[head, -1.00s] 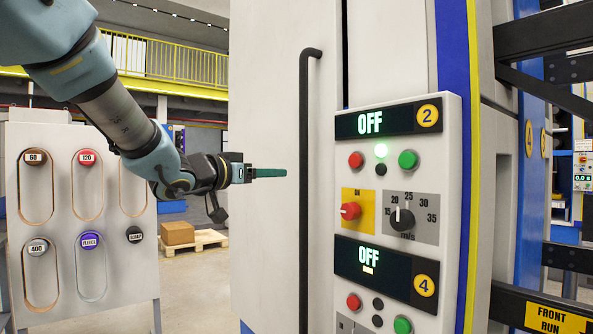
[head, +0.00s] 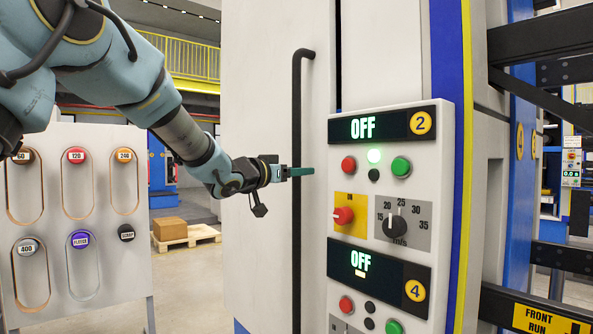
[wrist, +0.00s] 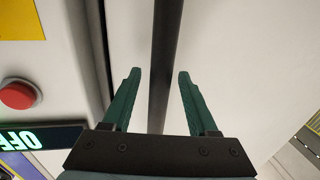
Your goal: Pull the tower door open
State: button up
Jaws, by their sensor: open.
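The tower door (head: 262,90) is a tall, pale grey panel left of the control panel, and it looks shut. Its handle (head: 296,240) is a long, dark vertical bar near the door's right side. My gripper (head: 301,171) reaches in from the left, and its green fingers overlap the bar in the head view. In the wrist view my gripper (wrist: 159,73) is open, with one green finger on each side of the dark handle (wrist: 165,40). Gaps show between the bar and both fingers. I cannot tell how deep the bar sits between them.
The control panel (head: 390,285), with red and green buttons and two OFF displays, stands just right of the handle. A board with slots and coloured knobs (head: 110,215) stands at the left. A box on a pallet (head: 184,235) is on the floor behind.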

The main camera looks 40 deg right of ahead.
grip_shut()
dwell(0.4)
dwell(1.0)
